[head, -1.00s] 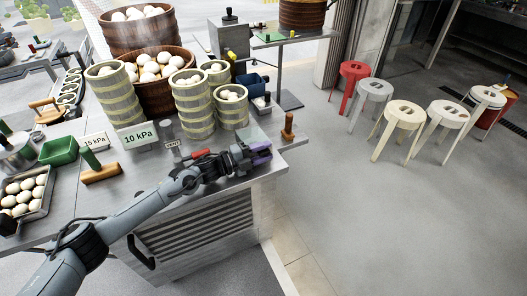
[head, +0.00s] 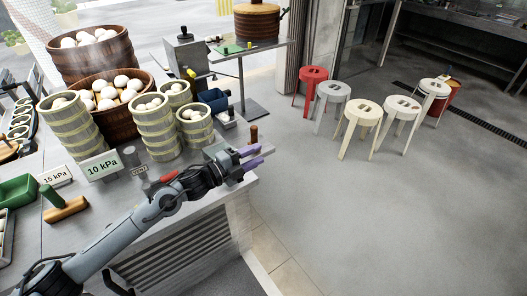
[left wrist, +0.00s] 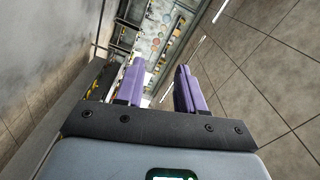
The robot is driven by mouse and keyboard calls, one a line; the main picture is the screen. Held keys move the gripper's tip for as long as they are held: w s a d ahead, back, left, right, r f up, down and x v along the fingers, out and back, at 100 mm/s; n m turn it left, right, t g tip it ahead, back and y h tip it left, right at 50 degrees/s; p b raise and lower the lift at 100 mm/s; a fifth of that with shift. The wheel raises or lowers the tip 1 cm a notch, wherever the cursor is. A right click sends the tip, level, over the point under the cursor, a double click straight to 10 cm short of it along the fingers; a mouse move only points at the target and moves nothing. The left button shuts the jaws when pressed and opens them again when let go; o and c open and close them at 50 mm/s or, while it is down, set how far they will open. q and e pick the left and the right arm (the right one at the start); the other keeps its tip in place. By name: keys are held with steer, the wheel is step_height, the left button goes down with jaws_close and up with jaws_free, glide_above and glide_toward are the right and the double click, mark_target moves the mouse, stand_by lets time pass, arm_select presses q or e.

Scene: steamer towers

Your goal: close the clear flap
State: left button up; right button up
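My left gripper (head: 257,156) is at the right front corner of the steel counter (head: 192,212) in the head view. Its two purple fingers are apart with nothing between them. In the left wrist view the fingers (left wrist: 158,88) also show apart and empty. The clear flap is hard to make out. A pale see-through edge (head: 214,147) shows just behind the gripper and may be part of it, mostly hidden by my wrist. I cannot tell its angle or whether I touch it. My right gripper is in neither view.
Bamboo steamer towers (head: 155,135) with buns stand behind my arm, near the 10 kPa sign (head: 101,166). A brown wooden peg (head: 254,134) stands just beyond the gripper. A red-handled item (head: 168,177) lies beside my forearm. The floor to the right is open up to several stools.

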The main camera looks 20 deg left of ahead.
arm_select(q)
steer(key=shift+s+d+r, duration=0.15)
steer(key=shift+d+r, duration=0.4)
steer(key=shift+d, duration=0.3)
steer(key=shift+s+d+r, duration=0.15)
steer(key=shift+d+r, duration=0.35)
steer(key=shift+d, duration=0.3)
